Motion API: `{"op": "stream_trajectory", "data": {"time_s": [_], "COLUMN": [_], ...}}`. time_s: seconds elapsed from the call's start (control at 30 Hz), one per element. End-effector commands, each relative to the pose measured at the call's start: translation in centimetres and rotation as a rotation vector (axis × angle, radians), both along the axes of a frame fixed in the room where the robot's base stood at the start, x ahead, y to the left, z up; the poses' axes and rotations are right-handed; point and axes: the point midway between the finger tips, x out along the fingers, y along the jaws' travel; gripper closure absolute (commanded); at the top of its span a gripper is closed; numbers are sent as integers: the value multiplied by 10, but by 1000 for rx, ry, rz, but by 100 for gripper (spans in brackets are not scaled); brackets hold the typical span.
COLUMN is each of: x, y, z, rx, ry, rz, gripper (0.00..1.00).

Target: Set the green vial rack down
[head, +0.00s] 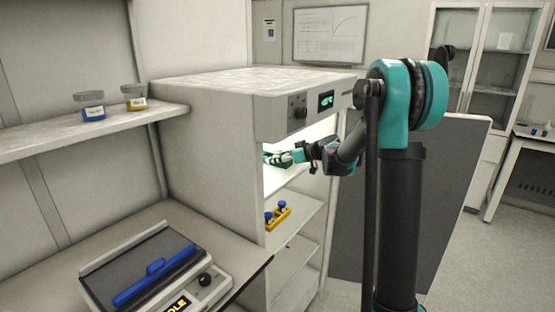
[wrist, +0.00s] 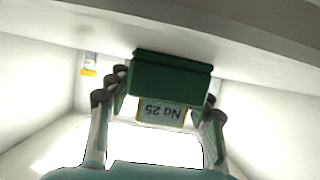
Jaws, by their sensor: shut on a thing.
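The green vial rack (wrist: 172,75) fills the middle of the wrist view, between the two fingers of my gripper (wrist: 160,108). Its label reads "No 25" and appears upside down there. In the head view my gripper (head: 298,155) reaches into the lit upper compartment of the white cabinet (head: 205,140), shut on the rack, which shows as a small dark green shape (head: 273,158) at the opening's left side. A pale slab edge runs close to the rack at the top of the wrist view; I cannot tell whether they touch.
A yellow rack with blue-topped items (head: 278,216) stands on the cabinet shelf below. A grey open door panel (head: 430,200) is on the right, behind my arm. A device with a blue bar (head: 155,272) sits on the left bench. Two jars (head: 92,105) stand on the wall shelf.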

Motion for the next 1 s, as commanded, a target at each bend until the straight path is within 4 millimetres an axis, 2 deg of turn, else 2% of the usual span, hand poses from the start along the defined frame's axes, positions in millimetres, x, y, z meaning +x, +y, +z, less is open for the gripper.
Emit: {"op": "stream_trajectory", "data": {"time_s": [0.1,0.13,0.3,0.67,0.87,1.0], "x": [0,0,0,-2,-18,-32], "y": [0,0,0,-4,-27,-50], "z": [0,0,0,2,13,25], "rx": [-1,-1,-1,-1,0,0], "ry": [1,1,1,0,1,0], "rz": [0,0,0,-1,-4,-4], "gripper": [82,47,28,28,28,28]}}
